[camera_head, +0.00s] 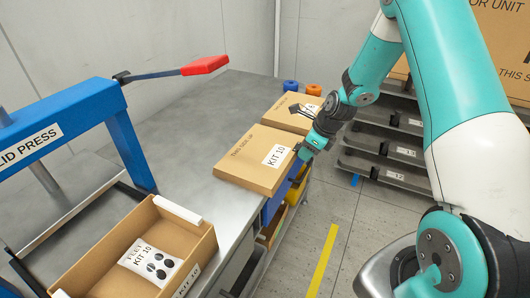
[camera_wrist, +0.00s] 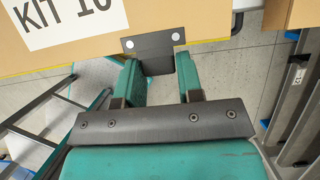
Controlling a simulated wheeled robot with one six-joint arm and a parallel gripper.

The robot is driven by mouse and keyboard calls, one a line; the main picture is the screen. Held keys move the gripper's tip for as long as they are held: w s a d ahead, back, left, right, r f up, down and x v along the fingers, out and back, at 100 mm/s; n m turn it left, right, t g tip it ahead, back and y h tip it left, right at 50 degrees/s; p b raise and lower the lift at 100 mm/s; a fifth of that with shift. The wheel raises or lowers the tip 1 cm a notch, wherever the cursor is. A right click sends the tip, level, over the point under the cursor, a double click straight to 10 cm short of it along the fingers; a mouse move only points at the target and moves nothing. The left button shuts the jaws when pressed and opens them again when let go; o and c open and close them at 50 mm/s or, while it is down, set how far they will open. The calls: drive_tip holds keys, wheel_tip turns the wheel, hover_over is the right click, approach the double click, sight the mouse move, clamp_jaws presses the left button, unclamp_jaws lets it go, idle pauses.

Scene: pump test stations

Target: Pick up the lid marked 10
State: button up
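The lid marked 10 (camera_head: 255,160) is a flat cardboard piece labelled KIT 10, lying at the right edge of the grey bench in the head view. It also shows in the wrist view (camera_wrist: 205,18), with a dark tab (camera_wrist: 157,48) bolted at its edge. My gripper (camera_head: 303,153) is at the lid's right edge. In the wrist view my gripper's two teal fingers (camera_wrist: 160,72) stand one on each side of the tab.
An open box with a KIT 10 bag (camera_head: 150,262) stands front left, beside the blue lid press (camera_head: 70,125). Another cardboard lid (camera_head: 285,113) lies just behind. Dark shelves (camera_head: 385,160) stand at right. Part of the bench (camera_head: 185,140) is clear.

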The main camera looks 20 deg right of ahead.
drive_tip(key=c, duration=0.4)
drive_tip(key=shift+r, duration=0.1)
